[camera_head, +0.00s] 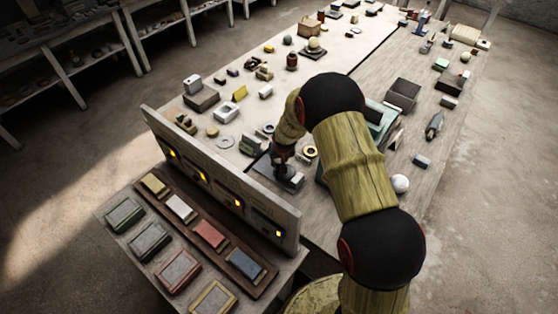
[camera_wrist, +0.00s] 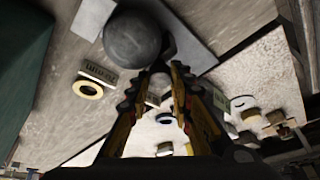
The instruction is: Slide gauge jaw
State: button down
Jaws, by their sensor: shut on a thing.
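My gripper (camera_head: 281,160) points down at the grey gauge (camera_head: 293,184) near the table's front edge, behind the upright panel. In the wrist view, my gripper's fingertips (camera_wrist: 166,68) are close together on a small dark piece, the gauge jaw (camera_wrist: 169,44), which is mostly hidden by the fingers. A grey plaster sphere (camera_wrist: 132,40) sits right beside the jaw, on the pale grey gauge bed (camera_wrist: 196,52). I cannot tell whether jaw and sphere touch. In the head view my gripper and arm hide most of the gauge and the sphere.
A panel (camera_head: 222,180) with several yellow lights stands in front; a stand with coloured blocks (camera_head: 210,235) lies before it. A white sphere (camera_head: 400,183) sits right. Several small objects crowd the table.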

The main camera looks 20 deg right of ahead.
jog(key=shift+w+a, duration=0.1)
jog(key=w+a+b, duration=0.1)
jog(key=w+b, duration=0.1)
jog(key=w+a+b, duration=0.1)
jog(key=w+b, duration=0.1)
jog(key=shift+a, duration=0.35)
jog(key=shift+w+r, duration=0.15)
jog(key=shift+a, duration=0.1)
jog(key=c, duration=2)
grip_release()
jog(key=shift+c, duration=0.2)
jog(key=shift+o, duration=0.8)
jog(key=shift+w+a, duration=0.1)
